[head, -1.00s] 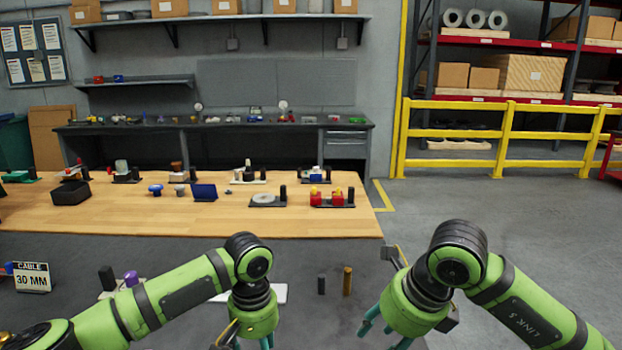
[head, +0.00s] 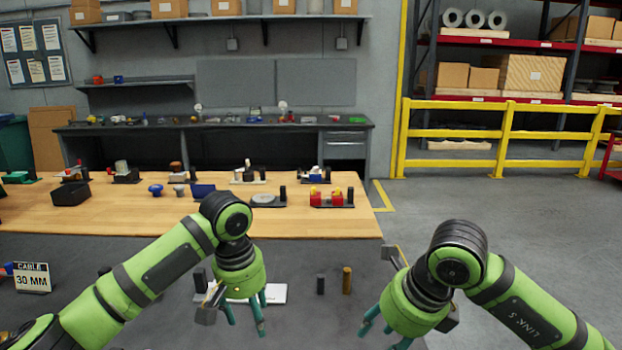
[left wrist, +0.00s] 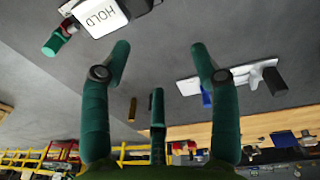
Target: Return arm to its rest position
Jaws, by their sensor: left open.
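My left gripper (head: 244,324) hangs fingers-down above the grey near table in the head view. Its teal fingers are spread with nothing between them. In the left wrist view its green fingers (left wrist: 158,50) are also wide apart, with bare grey surface between them. My right gripper (head: 383,334) is at the lower right of the head view, pointing down. Its fingers are partly cut off by the bottom edge and I cannot tell how far they are open. Both arms are bent at raised wrists, apart from each other.
A dark peg (head: 320,284) and a brass peg (head: 347,281) stand between the grippers. A white plate (head: 274,294) lies behind my left gripper. A CABLE 30 MM sign (head: 32,279) stands far left. Behind is a wooden tabletop (head: 330,228) with several fixtures.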

